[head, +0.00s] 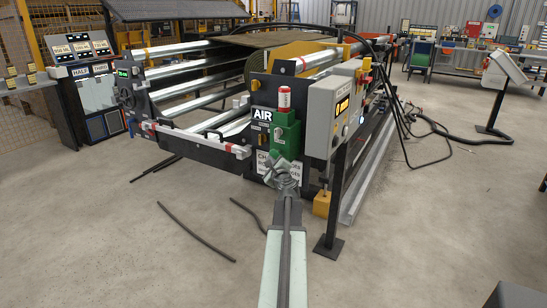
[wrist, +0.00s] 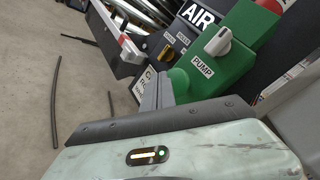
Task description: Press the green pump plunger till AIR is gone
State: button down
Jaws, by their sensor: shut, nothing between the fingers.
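The green pump (head: 287,138) is a block on the front end of the machine, below a red-topped cylinder (head: 284,99). The AIR sign (head: 262,114) shows in white letters on black to its left. In the wrist view the pump body (wrist: 240,45) carries a PUMP label (wrist: 203,66) and a pale knob. A rounded green plunger (wrist: 181,82) sticks out below the label. My gripper (head: 284,172) is shut and empty, just in front of and below the pump. In the wrist view its fingertip (wrist: 165,88) overlaps the plunger's edge; I cannot tell whether they touch.
A grey control box (head: 334,112) on a dark post stands close to the right of the pump. A yellow block (head: 322,203) sits low beside it. Dark strips (head: 196,231) lie on the floor to the left. The floor in front is mostly open.

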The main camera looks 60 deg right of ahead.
jog(key=a, duration=0.5)
dwell(0.8)
